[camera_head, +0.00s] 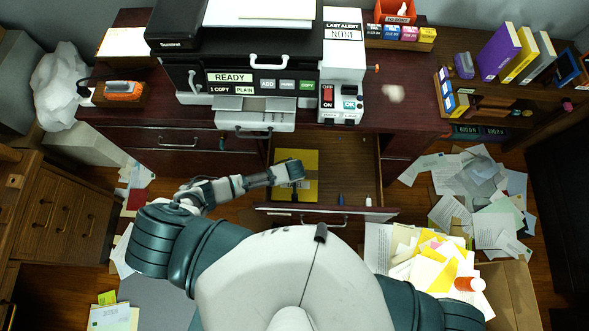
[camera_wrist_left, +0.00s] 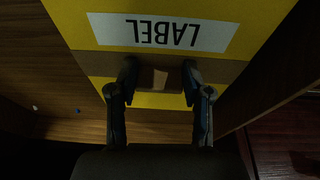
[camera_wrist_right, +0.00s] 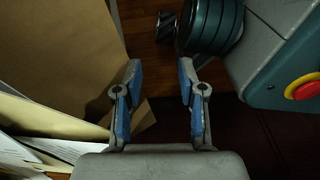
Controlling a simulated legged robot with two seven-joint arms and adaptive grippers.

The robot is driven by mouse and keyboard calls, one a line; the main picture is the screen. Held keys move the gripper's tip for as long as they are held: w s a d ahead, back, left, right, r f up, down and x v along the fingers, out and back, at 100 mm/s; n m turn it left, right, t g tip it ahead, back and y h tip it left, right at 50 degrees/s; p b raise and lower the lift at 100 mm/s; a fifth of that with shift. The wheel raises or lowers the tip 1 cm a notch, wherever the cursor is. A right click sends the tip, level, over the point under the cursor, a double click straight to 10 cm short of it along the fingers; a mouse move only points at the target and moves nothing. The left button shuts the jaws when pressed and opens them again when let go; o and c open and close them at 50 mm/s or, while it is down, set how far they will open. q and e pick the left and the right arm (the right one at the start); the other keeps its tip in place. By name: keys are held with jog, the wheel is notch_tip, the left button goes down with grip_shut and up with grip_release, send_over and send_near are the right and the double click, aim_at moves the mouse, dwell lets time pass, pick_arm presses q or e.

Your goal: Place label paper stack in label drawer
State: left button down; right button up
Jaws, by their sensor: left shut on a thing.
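The label paper stack (camera_head: 312,160) is a yellow pack inside the open drawer (camera_head: 345,155) below the printer. In the left wrist view the stack (camera_wrist_left: 250,20) shows a white LABEL sticker and a brown band. My left gripper (camera_wrist_left: 160,78) is shut on a small brown piece at that band, a finger on each side. In the head view my left gripper (camera_head: 290,172) reaches over the stack and hides part of it. I cannot tell whether the stack rests on the drawer floor. My right gripper (camera_wrist_right: 158,82) is open and empty; it is hidden in the head view.
The drawer's right part is mostly bare, with a small blue item (camera_head: 340,198) near the front. The printer (camera_head: 262,80) stands on the desk above. A cardboard box (camera_head: 510,290) of papers is at lower right; its side (camera_wrist_right: 60,60) is left of my right gripper.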

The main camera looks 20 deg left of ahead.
pick_arm(q)
jog(key=shift+d+f, duration=0.1)
jog(key=shift+d, duration=0.05)
jog(key=c, duration=0.6)
grip_release()
jog(key=shift+o, duration=0.5)
jog(key=shift+a, duration=0.95)
jog(key=shift+d+r, duration=0.15)
jog(key=shift+r, duration=0.2)
jog(key=p+v, duration=0.1)
jog(key=v, duration=0.1)
jog(key=d+p+v, duration=0.1)
jog(key=v, duration=0.2)
jog(key=shift+d+r, duration=0.2)
notch_tip(320, 180, up, 6)
jog(key=s+a+p, duration=0.1)
jog(key=s, duration=0.1)
pick_arm(e)
jog(key=s+f, duration=0.1)
jog(key=s, duration=0.7)
jog(key=shift+s+d+f+g, duration=0.2)
jog(key=shift+s+d+g, duration=0.1)
jog(key=shift+s+d, duration=0.05)
